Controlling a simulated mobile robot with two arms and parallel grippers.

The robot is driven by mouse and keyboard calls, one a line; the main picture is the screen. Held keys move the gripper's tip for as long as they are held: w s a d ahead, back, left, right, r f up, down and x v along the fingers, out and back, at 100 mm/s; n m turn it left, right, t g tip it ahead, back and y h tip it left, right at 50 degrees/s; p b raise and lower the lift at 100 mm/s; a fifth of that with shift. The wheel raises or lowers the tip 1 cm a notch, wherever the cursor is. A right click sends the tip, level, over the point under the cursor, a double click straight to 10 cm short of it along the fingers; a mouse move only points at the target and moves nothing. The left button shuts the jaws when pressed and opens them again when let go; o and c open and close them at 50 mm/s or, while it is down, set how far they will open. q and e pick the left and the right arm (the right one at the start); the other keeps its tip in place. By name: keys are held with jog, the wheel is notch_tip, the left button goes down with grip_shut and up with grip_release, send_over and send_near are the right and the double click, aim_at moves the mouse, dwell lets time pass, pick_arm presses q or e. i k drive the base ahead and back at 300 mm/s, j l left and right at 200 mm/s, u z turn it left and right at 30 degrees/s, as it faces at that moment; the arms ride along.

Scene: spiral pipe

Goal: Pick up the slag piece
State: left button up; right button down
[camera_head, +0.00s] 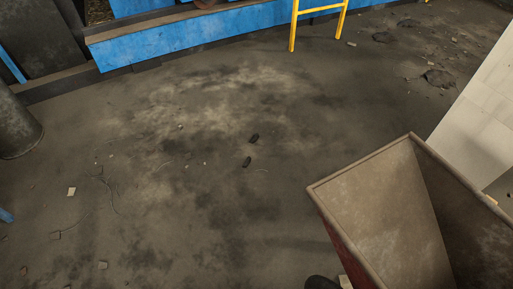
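I cannot tell which of these is the slag piece. Neither of my grippers is in view.
An open bin (318,186) with a worn rim stands at the lower right. A pale slab (480,100) is behind it. A blue beam (150,45) and yellow ladder-like frame (293,30) line the back. A dark cylinder (17,125) stands left. The middle floor is mostly open.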

aim_at(255, 136)
jog(key=i+j, duration=0.25)
jog(key=i, duration=0.2)
jog(key=i+j+u, duration=0.1)
jog(key=i+u, duration=0.4)
jog(key=i, duration=0.15)
jog(key=i+z, duration=0.1)
jog(key=i, duration=0.4)
jog(key=i+j+z, duration=0.15)
jog(key=i, duration=0.35)
jog(key=i+j+z, duration=0.1)
jog(key=i, duration=0.4)
jog(key=i+j+z, duration=0.15)
jog(key=i, duration=0.35)
jog(key=i+z, duration=0.1)
jog(key=z, duration=0.2)
